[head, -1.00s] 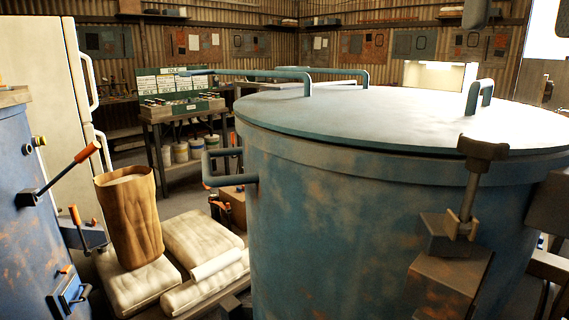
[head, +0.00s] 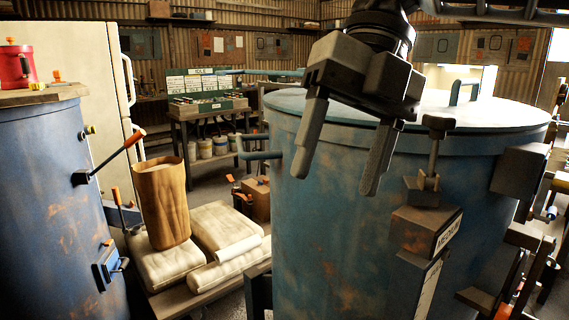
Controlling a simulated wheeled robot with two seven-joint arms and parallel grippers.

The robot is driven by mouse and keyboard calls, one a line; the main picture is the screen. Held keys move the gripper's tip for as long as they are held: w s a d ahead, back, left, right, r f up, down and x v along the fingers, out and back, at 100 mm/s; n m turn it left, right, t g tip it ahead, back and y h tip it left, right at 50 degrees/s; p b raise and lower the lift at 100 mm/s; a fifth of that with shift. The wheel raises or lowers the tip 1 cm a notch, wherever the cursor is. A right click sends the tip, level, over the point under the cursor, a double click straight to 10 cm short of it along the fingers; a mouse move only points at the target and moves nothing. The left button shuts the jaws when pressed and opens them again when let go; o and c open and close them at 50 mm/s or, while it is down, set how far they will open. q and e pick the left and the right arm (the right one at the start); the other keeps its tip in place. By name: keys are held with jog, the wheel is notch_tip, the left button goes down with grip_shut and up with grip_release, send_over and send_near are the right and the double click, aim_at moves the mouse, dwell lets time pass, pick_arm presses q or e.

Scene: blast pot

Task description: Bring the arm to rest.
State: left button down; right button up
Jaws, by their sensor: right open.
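My right gripper (head: 335,170) hangs in the upper middle of the head view, its arm coming in from the top right. Its two grey fingers point down and stand well apart, with nothing between them. It shows in front of the large blue pot (head: 330,235) and hides part of the pot's rim and lid (head: 480,112). The lid lies on the pot; a lid handle (head: 463,88) shows to the right of the gripper. I cannot tell how far the fingers are from the pot wall. My left gripper is not in view.
A T-handled clamp (head: 435,150) stands at the pot's front. Brackets (head: 520,170) jut out at the right. At left are a blue vessel (head: 50,200) with levers, and a paper sack (head: 162,205) on pale bags (head: 225,232). A workbench (head: 205,110) stands behind.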

jog(key=s+a+f+g+y, duration=0.3)
jog(key=a+f+g+y, duration=0.15)
jog(key=a+y, duration=0.4)
jog(key=s+a+f+g+y, duration=0.25)
jog(key=a+f+y, duration=0.25)
jog(key=a, duration=0.6)
jog(key=w+d+f+m+t+y, duration=0.25)
jog(key=w+f+m+t, duration=0.2)
jog(key=m+t, duration=0.65)
jog(key=w+d+f+m+t+y, duration=0.2)
jog(key=w+d+f+m+t, duration=0.15)
jog(key=w+m+t, duration=0.45)
jog(key=s+d+f+m+t+h, duration=0.1)
jog(key=d+f+m+t+h, duration=0.35)
jog(key=f+m, duration=0.3)
jog(key=d+f+m+t+h, duration=0.35)
jog(key=f+m+h, duration=0.25)
jog(key=f, duration=0.2)
jog(key=s+d+f+m+g+h, duration=0.2)
jog(key=s+d+f+g+h, duration=0.1)
jog(key=s+d+f, duration=0.4)
jog(key=s+d+f+m+g+h, duration=0.2)
jog(key=s+d+f+h, duration=0.3)
jog(key=f, duration=0.8)
jog(key=s+d+g, duration=0.1)
jog(key=s+d, duration=0.2)
jog(key=shift+s+d+f+g, duration=0.25)
jog(key=shift+d+f+g, duration=0.05)
jog(key=shift+f, duration=0.05)
